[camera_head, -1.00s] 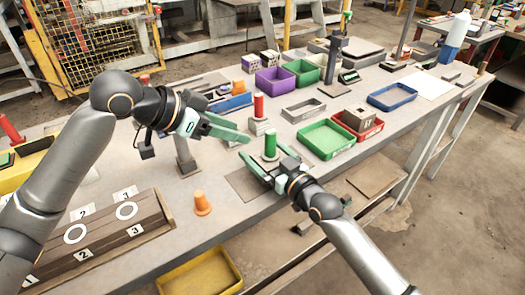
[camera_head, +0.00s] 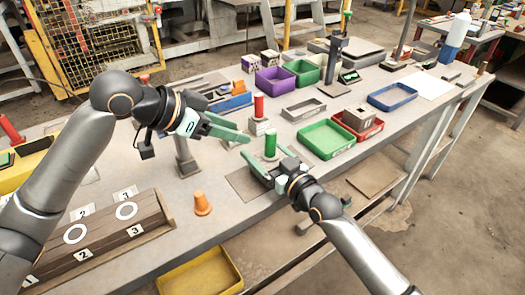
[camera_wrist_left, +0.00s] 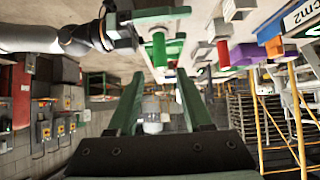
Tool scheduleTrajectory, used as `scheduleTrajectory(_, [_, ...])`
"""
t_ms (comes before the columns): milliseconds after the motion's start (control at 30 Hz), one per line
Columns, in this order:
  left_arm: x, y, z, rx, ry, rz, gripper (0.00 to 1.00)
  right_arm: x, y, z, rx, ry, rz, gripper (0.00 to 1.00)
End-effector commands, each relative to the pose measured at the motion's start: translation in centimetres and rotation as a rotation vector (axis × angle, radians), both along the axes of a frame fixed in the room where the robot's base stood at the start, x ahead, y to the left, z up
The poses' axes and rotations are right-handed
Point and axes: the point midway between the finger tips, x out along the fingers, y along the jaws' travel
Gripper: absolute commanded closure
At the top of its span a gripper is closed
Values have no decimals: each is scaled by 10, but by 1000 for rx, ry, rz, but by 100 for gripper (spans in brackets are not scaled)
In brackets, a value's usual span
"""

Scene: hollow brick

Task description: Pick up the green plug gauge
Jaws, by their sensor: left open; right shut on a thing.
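The green plug gauge (camera_head: 270,143) stands upright near the front edge of the bench. My right gripper (camera_head: 266,165) is low over a dark mat, shut on the gauge's lower part, which the jaws partly hide. My left gripper (camera_head: 241,131) is open and empty, its fingers pointing right, a little left of and above the green gauge. In the left wrist view the picture is inverted; the green gauge (camera_wrist_left: 159,48) shows beyond the open left fingers (camera_wrist_left: 158,75), with the right gripper at the top.
A red gauge (camera_head: 259,106) stands on a grey block behind. A wooden block with numbered rings (camera_head: 100,245) lies at left. Green (camera_head: 326,139), purple (camera_head: 274,80) and blue (camera_head: 392,97) trays stand at right and behind.

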Motion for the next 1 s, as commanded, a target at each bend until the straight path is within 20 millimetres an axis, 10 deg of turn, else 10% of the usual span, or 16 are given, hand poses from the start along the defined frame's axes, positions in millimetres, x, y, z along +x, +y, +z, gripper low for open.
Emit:
scheduleTrajectory(467, [5,-12,1,10,76,48,33,0,0,-1,-2,2,1,90])
scheduleTrajectory(1000, [10,-70,30,248,445,705,33,-1,0,-2,-2,3,1,90])
